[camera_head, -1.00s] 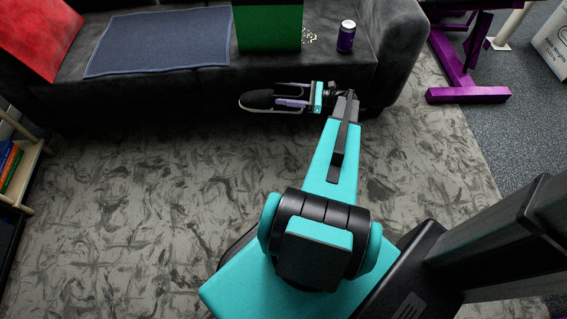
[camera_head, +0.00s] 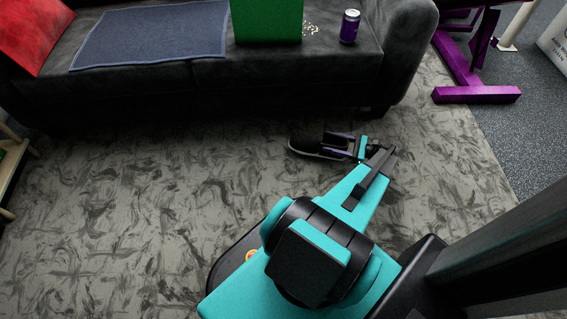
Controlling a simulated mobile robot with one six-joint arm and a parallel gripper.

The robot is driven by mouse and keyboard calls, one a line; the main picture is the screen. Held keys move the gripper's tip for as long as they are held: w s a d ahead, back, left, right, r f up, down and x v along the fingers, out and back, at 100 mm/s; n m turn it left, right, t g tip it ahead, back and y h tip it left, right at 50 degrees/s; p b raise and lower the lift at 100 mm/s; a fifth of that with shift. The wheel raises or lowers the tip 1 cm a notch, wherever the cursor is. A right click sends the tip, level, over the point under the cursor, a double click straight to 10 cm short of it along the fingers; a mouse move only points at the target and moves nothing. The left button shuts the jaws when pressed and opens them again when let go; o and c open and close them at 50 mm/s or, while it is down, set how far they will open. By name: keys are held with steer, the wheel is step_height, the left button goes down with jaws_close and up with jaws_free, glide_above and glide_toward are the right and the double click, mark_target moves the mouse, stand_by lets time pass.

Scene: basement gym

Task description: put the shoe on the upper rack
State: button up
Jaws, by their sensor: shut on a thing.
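The shoe (camera_head: 307,149) is dark with a pale sole edge. It is in front of the sofa, over the grey patterned carpet, with its toe to the left. My gripper (camera_head: 338,145) is shut on the shoe from its right end, and the fingers hide part of it. I cannot tell exactly how high the shoe is above the floor. A wooden rack (camera_head: 12,170) shows only in part at the left edge; I cannot tell its upper level from its lower one.
A dark sofa (camera_head: 265,84) runs along the back. On it are a red cushion (camera_head: 30,35), a blue mat (camera_head: 150,40), a green box (camera_head: 268,20) and a purple can (camera_head: 350,26). A purple metal frame (camera_head: 475,94) stands at the right. The carpet (camera_head: 130,220) at left is clear.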

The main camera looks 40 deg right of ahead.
mark_target(304, 144)
stand_by(0.3)
steer(key=w+a+f+b, duration=0.1)
steer(key=w+a+b, duration=0.4)
steer(key=a, duration=0.6)
steer(key=w, duration=0.2)
steer(key=shift+w, duration=0.3)
steer(key=shift+a+f, duration=0.1)
steer(key=shift+f, duration=0.05)
steer(key=shift+w+a+f+b, duration=0.25)
steer(key=shift+a+f+b, duration=0.1)
steer(key=shift+f, duration=0.2)
steer(key=shift+w+a+f+b, duration=0.3)
steer(key=shift+f+b, duration=0.1)
steer(key=shift+f, duration=0.15)
steer(key=shift+w+a+f+b, duration=0.2)
steer(key=shift+a+f+b, duration=0.15)
steer(key=shift+f, duration=0.2)
steer(key=o, duration=1.3)
steer(key=shift+c, duration=0.2)
steer(key=shift+f+b, duration=0.3)
steer(key=shift+b, duration=0.35)
